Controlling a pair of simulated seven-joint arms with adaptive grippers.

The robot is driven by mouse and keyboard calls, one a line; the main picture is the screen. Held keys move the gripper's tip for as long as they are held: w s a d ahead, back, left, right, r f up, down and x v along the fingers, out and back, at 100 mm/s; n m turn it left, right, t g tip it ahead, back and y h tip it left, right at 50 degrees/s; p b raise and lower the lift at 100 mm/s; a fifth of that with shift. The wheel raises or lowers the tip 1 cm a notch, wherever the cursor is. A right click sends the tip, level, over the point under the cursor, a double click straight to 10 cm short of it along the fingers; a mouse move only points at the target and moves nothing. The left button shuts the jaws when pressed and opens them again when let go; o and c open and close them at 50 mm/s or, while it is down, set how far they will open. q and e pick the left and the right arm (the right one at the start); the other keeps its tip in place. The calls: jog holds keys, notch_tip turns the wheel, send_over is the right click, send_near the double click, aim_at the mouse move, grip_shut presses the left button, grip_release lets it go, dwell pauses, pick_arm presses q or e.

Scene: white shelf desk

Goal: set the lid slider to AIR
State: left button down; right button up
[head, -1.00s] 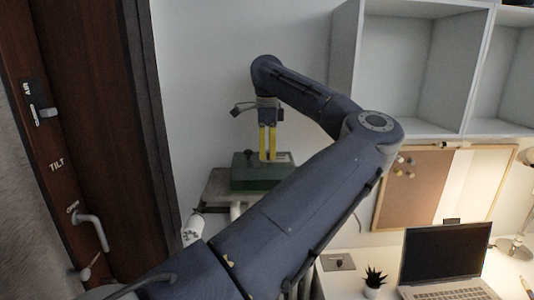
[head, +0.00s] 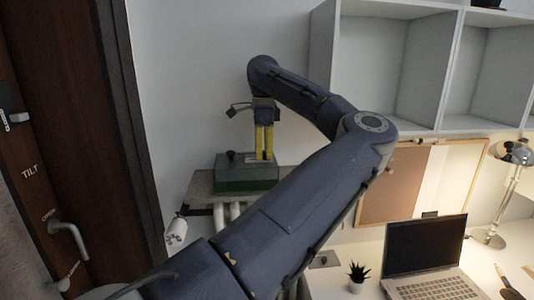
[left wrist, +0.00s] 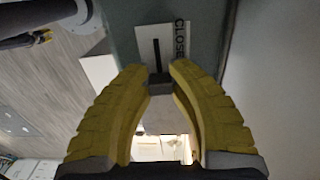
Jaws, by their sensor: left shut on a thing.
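A dark green box (head: 232,180) with a black knob (head: 231,156) on top sits on a small grey shelf against the wall. My left gripper (head: 264,158) points straight down at the right part of its lid, its yellow fingers reaching the top. In the left wrist view, the fingertips (left wrist: 159,80) close on the small grey lid slider (left wrist: 159,89). Just beyond it lies a white label plate (left wrist: 176,42) with a black slot and the letters "CLOSE". The word AIR is not readable there, and the fingers hide part of the plate.
A brown door (head: 60,120) with a handle and its own small slider panel stands at the left. White wall cubbies (head: 410,70) hang at the right, above a desk with a laptop (head: 425,255), a small plant (head: 357,277) and a lamp (head: 508,185).

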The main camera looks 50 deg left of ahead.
pick_arm(q)
jog(key=c, duration=1.2)
grip_release()
jog(key=shift+o, duration=0.2)
notch_tip(320, 180, up, 12)
